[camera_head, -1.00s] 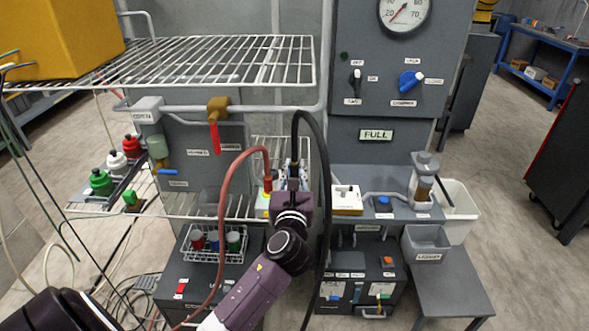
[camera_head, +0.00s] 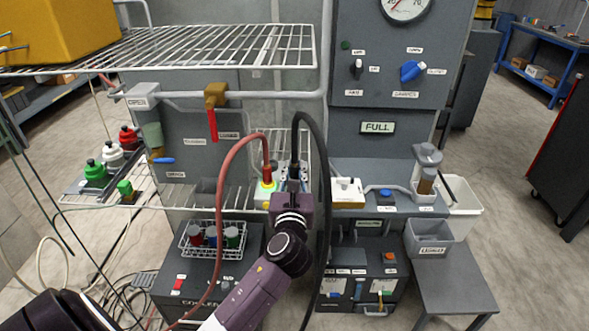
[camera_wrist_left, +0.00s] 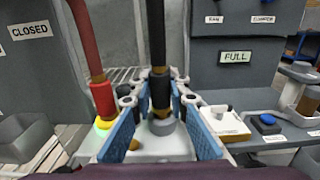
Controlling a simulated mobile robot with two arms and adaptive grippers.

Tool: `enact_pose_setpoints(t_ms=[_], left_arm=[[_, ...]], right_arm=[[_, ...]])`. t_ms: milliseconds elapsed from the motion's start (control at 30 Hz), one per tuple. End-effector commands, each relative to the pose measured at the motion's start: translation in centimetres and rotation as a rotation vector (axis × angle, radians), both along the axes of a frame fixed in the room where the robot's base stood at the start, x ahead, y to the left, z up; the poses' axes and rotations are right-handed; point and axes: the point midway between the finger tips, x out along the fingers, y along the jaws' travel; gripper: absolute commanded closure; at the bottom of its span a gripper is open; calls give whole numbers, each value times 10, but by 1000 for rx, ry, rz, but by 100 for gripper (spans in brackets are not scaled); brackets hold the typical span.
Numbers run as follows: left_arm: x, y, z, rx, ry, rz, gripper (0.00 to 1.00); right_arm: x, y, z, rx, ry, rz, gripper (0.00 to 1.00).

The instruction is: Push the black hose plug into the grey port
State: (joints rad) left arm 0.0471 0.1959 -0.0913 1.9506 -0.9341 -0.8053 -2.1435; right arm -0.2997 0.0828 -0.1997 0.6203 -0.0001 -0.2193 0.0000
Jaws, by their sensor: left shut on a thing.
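The black hose plug (camera_wrist_left: 160,90) is upright between the blue-padded fingers of my left gripper (camera_wrist_left: 160,98), which is shut on it. In the head view the left gripper (camera_head: 293,178) is at the lower wire shelf, with the black hose (camera_head: 322,190) arching up and over to the right. The grey port (camera_wrist_left: 162,127) is a round ring directly below the plug. The plug's lower end appears to meet the ring; I cannot tell how deep it sits. My right gripper is not in view.
A red hose plug (camera_wrist_left: 103,98) stands in a yellow port (camera_wrist_left: 104,123) just left. A white switch box (camera_head: 347,192) is close on the right. The upper wire shelf (camera_head: 200,55) overhangs at the left. A wire basket (camera_head: 214,250) with jars sits below left.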

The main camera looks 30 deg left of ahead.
Motion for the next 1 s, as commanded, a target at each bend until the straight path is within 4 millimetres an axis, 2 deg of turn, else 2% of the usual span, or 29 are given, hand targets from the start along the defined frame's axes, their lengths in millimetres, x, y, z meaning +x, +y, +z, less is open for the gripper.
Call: enact_pose_setpoints(t_ms=[1000], left_arm=[[0, 0, -8, 0, 0, 0, 100]], right_arm=[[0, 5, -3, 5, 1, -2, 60]])
